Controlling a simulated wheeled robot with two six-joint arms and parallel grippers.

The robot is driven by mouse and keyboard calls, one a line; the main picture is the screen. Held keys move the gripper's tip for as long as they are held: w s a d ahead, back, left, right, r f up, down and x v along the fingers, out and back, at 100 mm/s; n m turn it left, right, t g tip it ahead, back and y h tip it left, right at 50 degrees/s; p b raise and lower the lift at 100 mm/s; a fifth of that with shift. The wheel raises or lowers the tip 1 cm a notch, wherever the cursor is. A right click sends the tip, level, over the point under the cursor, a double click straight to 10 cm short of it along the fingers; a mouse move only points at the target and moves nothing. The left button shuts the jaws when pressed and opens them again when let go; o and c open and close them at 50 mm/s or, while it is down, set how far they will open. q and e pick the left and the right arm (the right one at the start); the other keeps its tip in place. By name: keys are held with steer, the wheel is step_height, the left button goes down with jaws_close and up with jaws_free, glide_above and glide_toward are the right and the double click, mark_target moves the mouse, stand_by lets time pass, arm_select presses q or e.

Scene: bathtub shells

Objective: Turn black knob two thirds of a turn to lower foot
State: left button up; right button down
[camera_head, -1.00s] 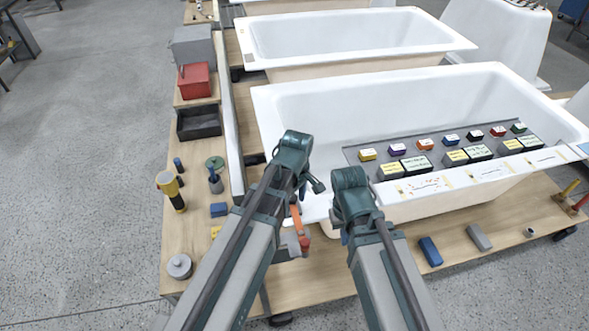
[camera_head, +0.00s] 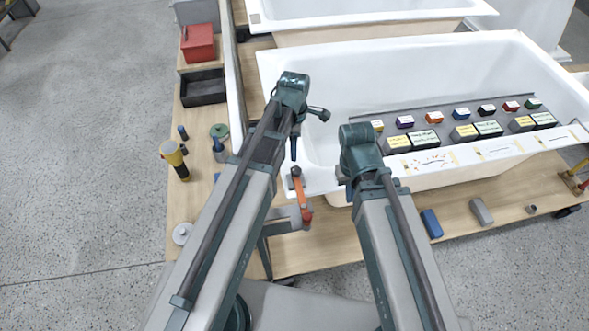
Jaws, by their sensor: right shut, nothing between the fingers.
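The white bathtub shell (camera_head: 400,75) stands on a wooden bench (camera_head: 340,255), its near-left corner between my two arms. My right gripper (camera_head: 342,179) is shut and empty, beside that corner and mostly hidden by its own wrist. My left arm reaches up over the tub's left end; its gripper is largely hidden behind the arm. An orange and red lever-like tool (camera_head: 301,197) shows between the arms by the corner. I cannot clearly make out the black knob or the foot; the tub's underside is hidden.
A blue block (camera_head: 432,223) and grey block (camera_head: 481,211) lie at the front.

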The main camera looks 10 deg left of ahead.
mark_target(294, 169)
arm_select(q)
step_height(294, 169, down, 12)
steer(key=b, duration=1.1)
steer(key=shift+r, duration=0.15)
jaws_close()
